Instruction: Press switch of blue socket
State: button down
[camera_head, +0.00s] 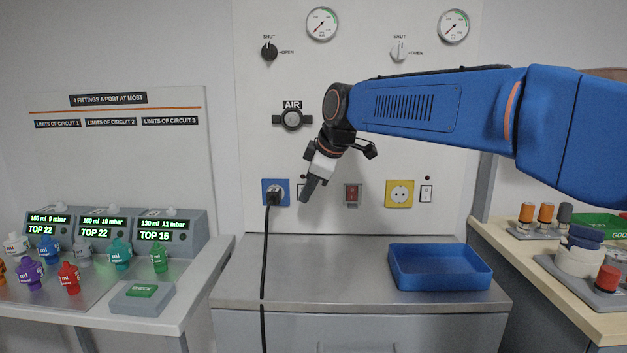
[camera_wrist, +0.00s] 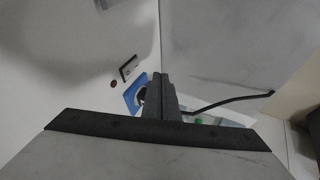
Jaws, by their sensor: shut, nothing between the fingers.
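The blue socket (camera_head: 275,192) is on the wall panel with a plug in it and a black cable hanging down. In the wrist view the blue socket (camera_wrist: 130,94) is partly hidden behind my fingers. Its switch (camera_wrist: 128,67), a small light rocker in a dark frame, shows beside it in the wrist view with a small dark red lamp (camera_wrist: 113,84). In the head view my gripper mostly hides that switch. My gripper (camera_head: 304,196) is shut and empty, pointing down and to the left just right of the blue socket. My gripper (camera_wrist: 157,80) appears apart from the switch in the wrist view.
To the right are a red switch (camera_head: 352,195), a yellow socket (camera_head: 400,194) and its white switch (camera_head: 427,194). A blue tray (camera_head: 440,268) stands on the grey counter (camera_head: 350,300). An AIR valve (camera_head: 292,119) is above. The black cable (camera_head: 265,265) hangs over the counter.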

jog(key=shift+w+a+f, duration=0.1)
jog(key=shift+w+f, duration=0.2)
jog(key=shift+w, duration=0.5)
jog(key=shift+w+a+f, duration=0.1)
jog(key=shift+w+f, duration=0.15)
jog(key=shift+w, duration=0.5)
jog(key=shift+w+f, duration=0.3)
jog(key=shift+w, duration=0.5)
jog(key=shift+w+f, duration=0.1)
jog(key=shift+w, duration=0.1)
jog(key=shift+r, duration=0.85)
jog(key=shift+s, duration=0.1)
